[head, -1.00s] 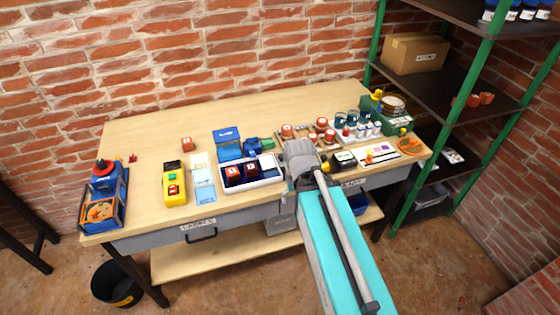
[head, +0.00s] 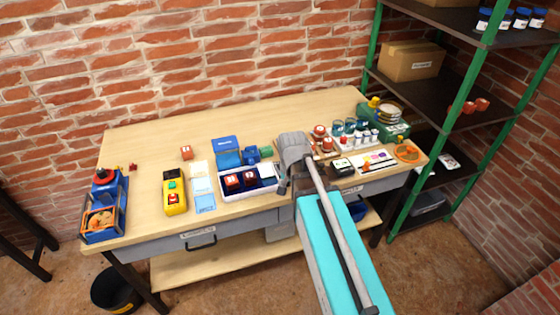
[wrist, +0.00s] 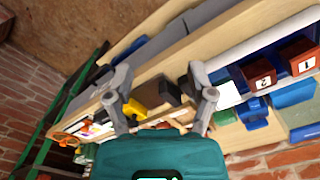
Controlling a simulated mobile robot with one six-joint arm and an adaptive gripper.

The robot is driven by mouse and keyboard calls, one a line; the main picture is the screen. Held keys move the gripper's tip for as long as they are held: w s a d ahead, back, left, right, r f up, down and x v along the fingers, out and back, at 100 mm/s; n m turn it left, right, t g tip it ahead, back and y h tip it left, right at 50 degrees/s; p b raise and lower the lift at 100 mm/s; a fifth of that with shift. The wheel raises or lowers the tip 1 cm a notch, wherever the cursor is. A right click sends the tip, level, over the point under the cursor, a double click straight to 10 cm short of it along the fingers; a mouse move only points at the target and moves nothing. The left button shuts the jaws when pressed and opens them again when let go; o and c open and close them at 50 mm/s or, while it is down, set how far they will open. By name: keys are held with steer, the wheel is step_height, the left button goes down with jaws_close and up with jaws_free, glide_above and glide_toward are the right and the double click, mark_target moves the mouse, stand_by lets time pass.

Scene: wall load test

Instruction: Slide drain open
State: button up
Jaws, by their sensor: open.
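My gripper (wrist: 160,76) is open, with its two grey fingers apart in the wrist view. In the head view my gripper (head: 284,184) is over the bench's front edge, just right of a white tray (head: 250,192). A dark block (wrist: 158,92) and a yellow piece (wrist: 134,108) show between the fingers in the wrist view; I cannot tell whether they touch. No part is readable as the drain. A green unit with yellow knobs (head: 390,127) stands at the back right of the bench. My arm hides the bench behind it.
A yellow control box (head: 175,191) and a blue stand (head: 104,206) are at left. Small jars (head: 350,126) crowd the right.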

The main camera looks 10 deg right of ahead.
steer(key=w+r+m+p, duration=0.3)
steer(key=w+m, duration=0.6)
steer(key=m, duration=0.1)
steer(key=w+r+m+p, duration=0.3)
steer(key=w+r+m, duration=0.1)
steer(key=w+m, duration=0.6)
steer(key=shift+d+p, duration=0.3)
steer(key=shift+p, duration=0.05)
steer(key=shift+w, duration=0.1)
step_height(320, 180, down, 14)
steer(key=b, duration=1.3)
steer(key=shift+r+b, duration=0.15)
steer(key=shift+b, duration=0.25)
jaws_close()
